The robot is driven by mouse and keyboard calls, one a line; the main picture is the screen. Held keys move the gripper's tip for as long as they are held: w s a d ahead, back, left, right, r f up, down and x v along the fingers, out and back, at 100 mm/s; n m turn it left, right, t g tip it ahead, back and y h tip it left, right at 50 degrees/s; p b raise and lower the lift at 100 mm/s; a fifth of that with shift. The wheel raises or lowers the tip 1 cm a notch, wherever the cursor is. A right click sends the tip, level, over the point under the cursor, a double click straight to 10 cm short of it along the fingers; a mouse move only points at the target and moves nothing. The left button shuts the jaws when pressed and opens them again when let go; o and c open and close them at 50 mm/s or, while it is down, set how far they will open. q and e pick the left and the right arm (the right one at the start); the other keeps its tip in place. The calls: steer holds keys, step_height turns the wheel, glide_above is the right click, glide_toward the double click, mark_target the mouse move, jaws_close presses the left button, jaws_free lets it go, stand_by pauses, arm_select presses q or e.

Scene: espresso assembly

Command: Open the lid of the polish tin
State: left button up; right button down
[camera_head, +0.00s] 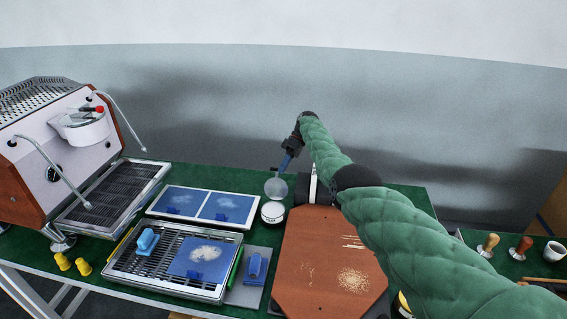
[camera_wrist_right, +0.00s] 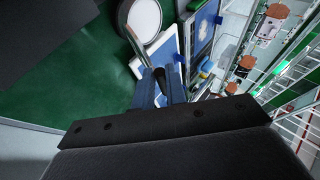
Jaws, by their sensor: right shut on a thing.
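The polish tin (camera_head: 272,213) is a small round white tin standing on the green table, just left of the brown board. It also shows in the wrist view (camera_wrist_right: 146,18), with a pale round top inside a darker rim. A grey round lid (camera_head: 276,188) stands up on edge right behind the tin. In the wrist view the lid (camera_wrist_right: 131,45) is a thin silver strip beside the tin. I cannot tell whether they touch. My right gripper (camera_head: 284,166) is above the lid, its blue fingers (camera_wrist_right: 164,88) shut on the lid's edge. My left gripper is not in view.
A brown board (camera_head: 325,270) with light crumbs lies right of the tin. Blue panels in a tray (camera_head: 205,204) lie left. A slatted tray (camera_head: 150,275) with a blue brush is in front, and an espresso machine (camera_head: 60,150) stands far left. My right arm crosses above the board.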

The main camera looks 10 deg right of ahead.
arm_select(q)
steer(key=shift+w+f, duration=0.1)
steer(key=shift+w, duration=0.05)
arm_select(e)
steer(key=shift+s+d+f, duration=0.1)
steer(key=shift+d+f, duration=0.05)
steer(key=shift+f, duration=0.5)
steer(key=c, duration=1.8)
jaws_free()
steer(key=o, duration=0.3)
steer(key=shift+w+f, duration=0.1)
steer(key=shift+w, duration=0.1)
steer(key=shift+o, duration=0.2)
steer(key=shift+w+f, duration=0.15)
steer(key=shift+w, duration=0.05)
steer(key=shift+r, duration=0.35)
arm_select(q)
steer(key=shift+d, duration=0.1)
